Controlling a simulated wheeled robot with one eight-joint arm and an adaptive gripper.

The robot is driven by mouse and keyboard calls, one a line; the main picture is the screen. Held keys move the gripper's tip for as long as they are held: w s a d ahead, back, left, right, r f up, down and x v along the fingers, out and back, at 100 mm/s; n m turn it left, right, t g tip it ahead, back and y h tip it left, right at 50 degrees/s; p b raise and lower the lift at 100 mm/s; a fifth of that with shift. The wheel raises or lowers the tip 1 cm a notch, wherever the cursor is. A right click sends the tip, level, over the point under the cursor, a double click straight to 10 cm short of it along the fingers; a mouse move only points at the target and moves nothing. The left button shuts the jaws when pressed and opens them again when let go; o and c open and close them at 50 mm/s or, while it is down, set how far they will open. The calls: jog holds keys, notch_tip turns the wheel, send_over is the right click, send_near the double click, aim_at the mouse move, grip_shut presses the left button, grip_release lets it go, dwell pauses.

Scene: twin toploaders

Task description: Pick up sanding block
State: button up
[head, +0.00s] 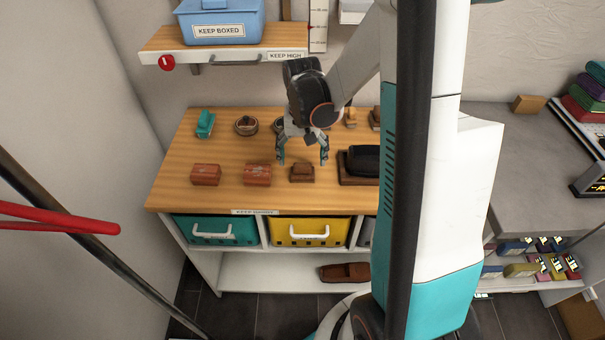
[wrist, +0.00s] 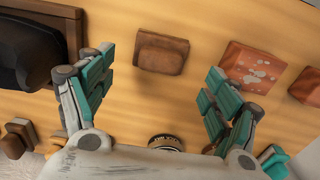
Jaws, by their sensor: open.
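A brown block with a darker, stepped top edge (head: 302,173), which looks like the sanding block, lies on the wooden worktop. In the wrist view the brown block (wrist: 162,54) lies ahead of and between my fingertips, apart from both. My gripper (head: 303,160) points down above the worktop, just behind the block in the head view. It is open and empty. In the wrist view my gripper (wrist: 160,66) shows its two teal-padded fingers spread wide. Two reddish, worn blocks (head: 257,174) (head: 206,174) lie left of the brown block.
A black object on a dark wooden tray (head: 345,180) lies close right of the brown block. A round tin (head: 246,126) and a teal object (head: 205,123) stand behind. A shelf with a blue box (head: 222,20) hangs above the worktop (head: 165,190).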

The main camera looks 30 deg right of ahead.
aim_at(303, 165)
jog(key=f, duration=0.2)
jog(key=f+b, duration=0.1)
jog(key=f, duration=0.1)
jog(key=shift+s+a+b, duration=0.1)
jog(key=shift+s+b, duration=0.1)
jog(key=shift+b, duration=0.1)
jog(key=c, duration=1.2)
jog(key=shift+r, duration=0.1)
jog(key=shift+c, duration=0.2)
notch_tip(303, 165, up, 20)
jog(key=p, duration=0.6)
jog(key=shift+p, duration=0.35)
